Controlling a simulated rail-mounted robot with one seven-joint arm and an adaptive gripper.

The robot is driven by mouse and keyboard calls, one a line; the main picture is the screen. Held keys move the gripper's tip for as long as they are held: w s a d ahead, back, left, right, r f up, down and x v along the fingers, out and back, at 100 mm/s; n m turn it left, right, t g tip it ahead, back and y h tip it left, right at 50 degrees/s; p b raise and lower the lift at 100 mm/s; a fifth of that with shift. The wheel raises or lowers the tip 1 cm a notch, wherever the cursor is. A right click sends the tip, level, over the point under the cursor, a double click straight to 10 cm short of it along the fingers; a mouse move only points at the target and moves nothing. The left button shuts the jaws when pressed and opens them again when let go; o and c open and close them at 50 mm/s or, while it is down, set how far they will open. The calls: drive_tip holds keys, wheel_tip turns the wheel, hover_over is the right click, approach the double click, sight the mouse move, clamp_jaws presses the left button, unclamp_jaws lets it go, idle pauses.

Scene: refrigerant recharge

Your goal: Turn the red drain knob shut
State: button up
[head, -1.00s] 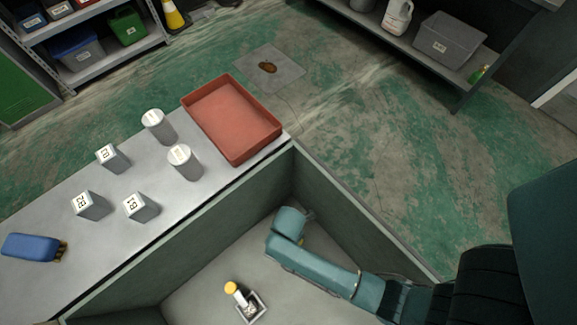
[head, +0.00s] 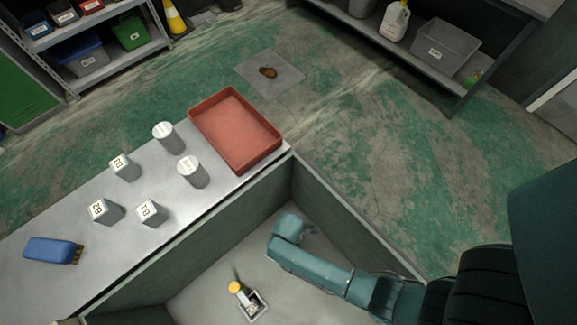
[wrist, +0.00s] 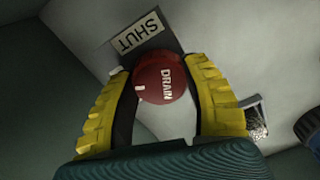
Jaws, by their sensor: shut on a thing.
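The red drain knob (wrist: 165,82) is in the middle of the wrist view, with "DRAIN" in white on its face and a white mark at its lower left edge. My gripper (wrist: 163,72) has its yellow-padded fingers on both sides of the knob, shut on it. A plate with a "SHUT" label (wrist: 138,34) lies beside the knob, at its upper left. The white mark points to the lower left, away from that label. In the head view the knob is hidden, and my arm reaches down inside the grey-green bin (head: 225,235).
A small square tray (head: 262,304) with a yellow-topped item (head: 235,288) is on the bin floor. On the bench (head: 120,235) are several labelled grey blocks and cylinders, a blue tool (head: 50,250) and a red tray (head: 237,130). The bin walls surround my arm's end.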

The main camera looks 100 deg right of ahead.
drive_tip(key=m+p, duration=0.3)
drive_tip(key=m, duration=0.3)
drive_tip(key=shift+a+p, duration=0.1)
drive_tip(key=shift+p, duration=0.25)
drive_tip(key=m+p, duration=0.2)
drive_tip(key=m, duration=0.4)
drive_tip(key=shift+s+f+m, duration=0.1)
drive_tip(key=shift+m, duration=0.3)
drive_tip(key=o, duration=1.2)
drive_tip(key=shift+o, duration=0.2)
wheel_tip(320, 180, up, 12)
